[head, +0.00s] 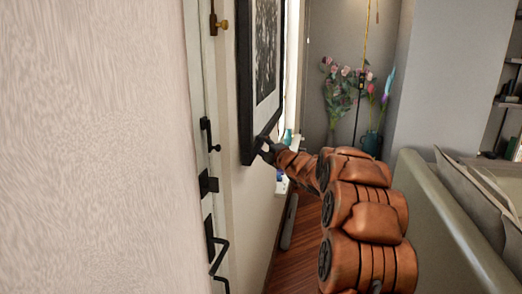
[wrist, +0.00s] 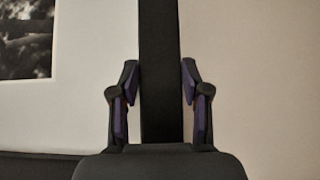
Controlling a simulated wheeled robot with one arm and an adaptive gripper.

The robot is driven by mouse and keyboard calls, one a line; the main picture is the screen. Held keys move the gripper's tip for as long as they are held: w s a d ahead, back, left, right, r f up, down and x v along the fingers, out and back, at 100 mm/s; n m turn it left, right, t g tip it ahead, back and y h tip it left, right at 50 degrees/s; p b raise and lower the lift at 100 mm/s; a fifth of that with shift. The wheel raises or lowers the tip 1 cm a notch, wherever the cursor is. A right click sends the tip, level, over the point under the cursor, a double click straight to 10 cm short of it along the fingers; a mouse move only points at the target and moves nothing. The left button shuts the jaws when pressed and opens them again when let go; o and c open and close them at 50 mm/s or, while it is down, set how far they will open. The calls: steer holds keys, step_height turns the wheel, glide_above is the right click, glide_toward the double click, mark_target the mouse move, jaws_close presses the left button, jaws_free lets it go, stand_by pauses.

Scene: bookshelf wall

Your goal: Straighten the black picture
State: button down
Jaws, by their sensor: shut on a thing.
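The black-framed picture (head: 261,75) hangs on the wall at the centre left of the head view, seen at a steep angle. It holds a dark image with a pale mat. From this angle I cannot tell how far it tilts. My gripper (head: 266,149) is at the lower part of the frame. In the wrist view, my gripper (wrist: 160,100) has its two fingers on either side of the black frame bar (wrist: 159,50), shut on it. Part of the picture's dark image (wrist: 26,38) and pale mat shows at the left there. The fingers hide some of the frame's edge.
A door with black handles (head: 217,245) stands left of the picture. A grey-beige sofa or bed back (head: 440,225) with cushions (head: 485,190) is at the right. Flowers (head: 345,85) and a teal vase (head: 371,144) stand behind. Wooden floor (head: 304,235) shows between wall and sofa.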

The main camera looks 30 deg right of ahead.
steer(key=c, duration=0.5)
jaws_free()
steer(key=shift+w+a, duration=0.1)
steer(key=shift+c, duration=0.2)
steer(key=shift+s, duration=0.75)
steer(key=s, duration=1)
steer(key=shift+s+d, duration=0.3)
steer(key=shift+d, duration=0.15)
